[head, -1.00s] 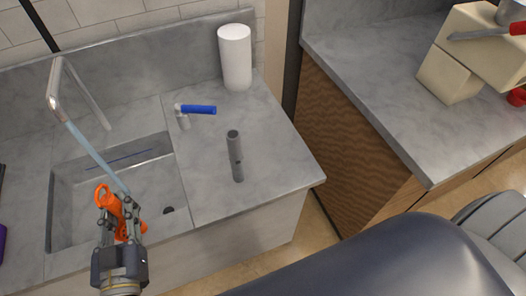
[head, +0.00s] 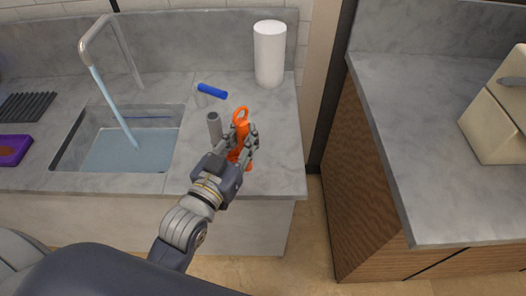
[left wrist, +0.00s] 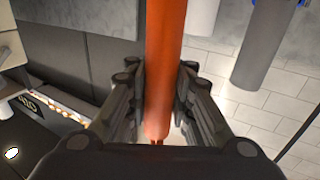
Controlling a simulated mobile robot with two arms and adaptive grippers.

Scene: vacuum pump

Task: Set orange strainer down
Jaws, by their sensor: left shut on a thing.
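The orange strainer (head: 241,122) is upright, with a ring at its top, over the counter right of the sink. My left gripper (head: 243,146) is shut on it. The strainer's lower end is partly hidden by the fingers, so I cannot tell whether it touches the counter. In the left wrist view the orange shaft (left wrist: 165,60) runs between the two fingers (left wrist: 160,100). My right gripper is not in view.
A grey upright tube (head: 214,127) stands close left of the strainer. A blue-handled lever (head: 212,91) and white roll (head: 270,55) are behind. The sink (head: 70,150) holds water under the running faucet (head: 85,45). The counter (head: 283,160) is clear to the right.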

